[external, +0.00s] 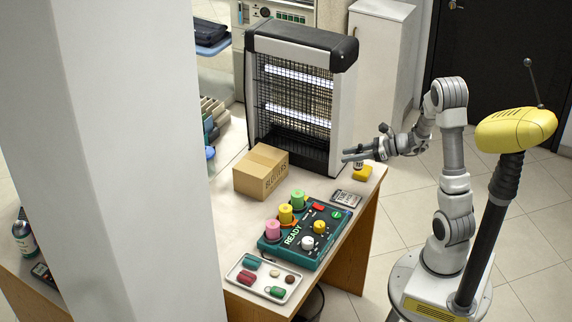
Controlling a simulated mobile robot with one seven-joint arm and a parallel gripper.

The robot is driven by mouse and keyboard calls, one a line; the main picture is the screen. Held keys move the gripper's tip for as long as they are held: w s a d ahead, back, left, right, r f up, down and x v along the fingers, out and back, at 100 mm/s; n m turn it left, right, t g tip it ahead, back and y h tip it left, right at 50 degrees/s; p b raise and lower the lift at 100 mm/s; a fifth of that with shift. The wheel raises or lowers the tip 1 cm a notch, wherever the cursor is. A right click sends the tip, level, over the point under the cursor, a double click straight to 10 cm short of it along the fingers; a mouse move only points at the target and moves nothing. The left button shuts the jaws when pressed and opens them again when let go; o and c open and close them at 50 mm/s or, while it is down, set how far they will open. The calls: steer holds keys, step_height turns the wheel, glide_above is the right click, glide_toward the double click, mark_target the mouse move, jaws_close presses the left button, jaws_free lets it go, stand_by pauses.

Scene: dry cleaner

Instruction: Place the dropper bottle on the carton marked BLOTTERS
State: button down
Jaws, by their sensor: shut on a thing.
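The carton marked BLOTTERS (248,184) is a closed brown cardboard box on the counter, in front of the heater. My gripper (350,156) points left over the counter's right edge, to the right of the carton and apart from it. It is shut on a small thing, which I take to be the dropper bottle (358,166). Only a little pale part shows under the fingers, and the rest is hidden or too small to make out. A yellow piece (362,174) shows right below it; I cannot tell whether they touch.
A tall heater (297,95) with a wire grille stands behind the carton. A teal READY panel (308,237) with coloured knobs, a tray (238,272) of small pieces and a dark card-like device (346,198) lie nearer the front. A white pillar (125,160) hides the left part.

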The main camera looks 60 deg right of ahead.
steer(key=w+a, duration=1)
steer(key=a, duration=0.2)
step_height(320, 180, up, 8)
steer(key=n+g+y, duration=0.2)
steer(key=n+y, duration=0.1)
glide_above(257, 167)
step_height(257, 167, down, 10)
steer(key=b, duration=0.3)
steer(key=shift+a+r, duration=0.1)
steer(key=shift+r, duration=0.15)
steer(key=shift+f, duration=0.15)
steer(key=c, duration=0.5)
jaws_free()
